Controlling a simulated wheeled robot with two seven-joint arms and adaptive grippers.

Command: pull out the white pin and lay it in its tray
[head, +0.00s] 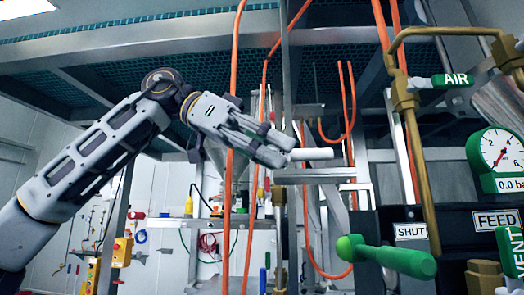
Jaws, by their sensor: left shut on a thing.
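My left gripper (284,150) comes in from the left and is shut on the white pin (314,154). The pin is a short, pale rod that lies nearly level and points right from the fingertips. The fingers hide its left end. It shows just above a grey metal ledge (318,174); I cannot tell whether it touches anything behind it. I cannot make out the pin's tray. My right gripper is not in view.
Orange hoses (235,110) hang around my left arm and hand. A brass pipe (415,150), a green-handled lever (395,258), a gauge (498,158) and a FEED panel (497,220) stand at the right. A grated platform (200,48) is overhead.

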